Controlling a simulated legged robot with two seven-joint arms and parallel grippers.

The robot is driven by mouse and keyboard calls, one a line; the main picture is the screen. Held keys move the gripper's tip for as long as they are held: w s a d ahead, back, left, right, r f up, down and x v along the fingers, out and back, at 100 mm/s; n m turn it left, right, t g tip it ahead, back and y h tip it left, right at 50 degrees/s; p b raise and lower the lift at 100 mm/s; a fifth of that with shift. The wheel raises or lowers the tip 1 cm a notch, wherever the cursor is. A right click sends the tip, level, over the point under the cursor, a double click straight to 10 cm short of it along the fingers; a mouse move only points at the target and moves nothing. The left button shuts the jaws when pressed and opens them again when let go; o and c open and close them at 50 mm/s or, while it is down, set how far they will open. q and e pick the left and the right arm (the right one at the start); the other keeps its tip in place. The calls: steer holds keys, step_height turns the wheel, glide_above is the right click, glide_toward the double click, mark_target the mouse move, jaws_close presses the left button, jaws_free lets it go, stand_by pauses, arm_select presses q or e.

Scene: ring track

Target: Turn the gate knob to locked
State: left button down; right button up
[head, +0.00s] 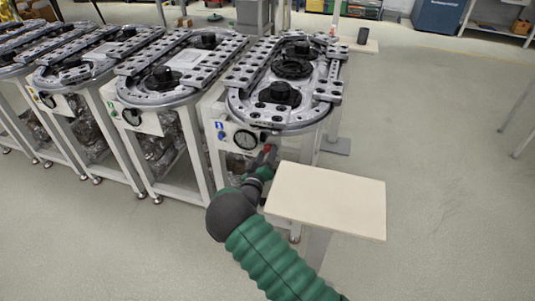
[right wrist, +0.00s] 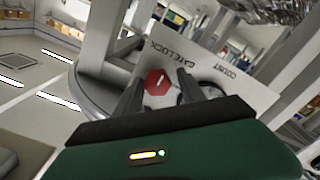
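The red gate knob (right wrist: 157,82) has several flat sides and a short white mark. It sits on a pale panel (right wrist: 207,62) under the words GATE LOCK, seen tilted in the right wrist view. The fingers of my right gripper (right wrist: 158,95) stand apart on either side of the knob, with small gaps showing; contact is not visible. In the head view my right gripper (head: 266,162) is at the front of the nearest ring track (head: 290,122), just right of its round dial (head: 246,139). I cannot read the knob's setting. My left gripper is out of view.
A beige tabletop (head: 330,198) stands close to the right of my right gripper. More track stations (head: 160,98) line up to the left. Beside the knob, the panel bears the word COUNT and a dark round part. The floor on the right is open.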

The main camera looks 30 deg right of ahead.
steer(key=shift+o, duration=0.7)
steer(key=shift+r, duration=0.15)
steer(key=shift+s+a, duration=0.1)
steer(key=shift+a, duration=0.05)
steer(key=p+v, duration=0.2)
steer(key=v, duration=1.4)
steer(key=shift+a+f, duration=0.2)
steer(key=shift+f, duration=0.05)
